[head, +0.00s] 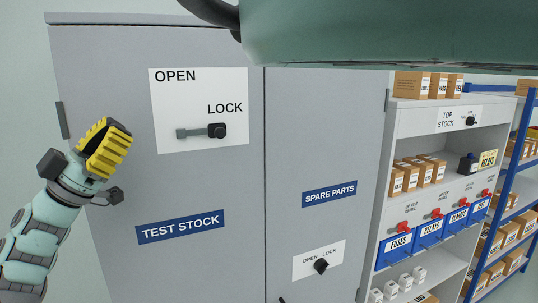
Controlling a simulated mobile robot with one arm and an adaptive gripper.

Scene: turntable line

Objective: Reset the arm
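My gripper (105,148), with ribbed yellow finger pads, is raised at the left of the head view, in front of the left edge of a grey cabinet (205,270). It points up and to the right. No object shows in it. The view does not show whether its fingers are apart or together. My pale green arm (37,245) runs down from it to the lower left corner.
The cabinet's left door has an OPEN/LOCK plate with a lever handle (203,131); the SPARE PARTS door has a black knob (320,265). At the right, shelves (405,125) hold boxes and blue bins (398,246) with red handles. A large green shape covers the top.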

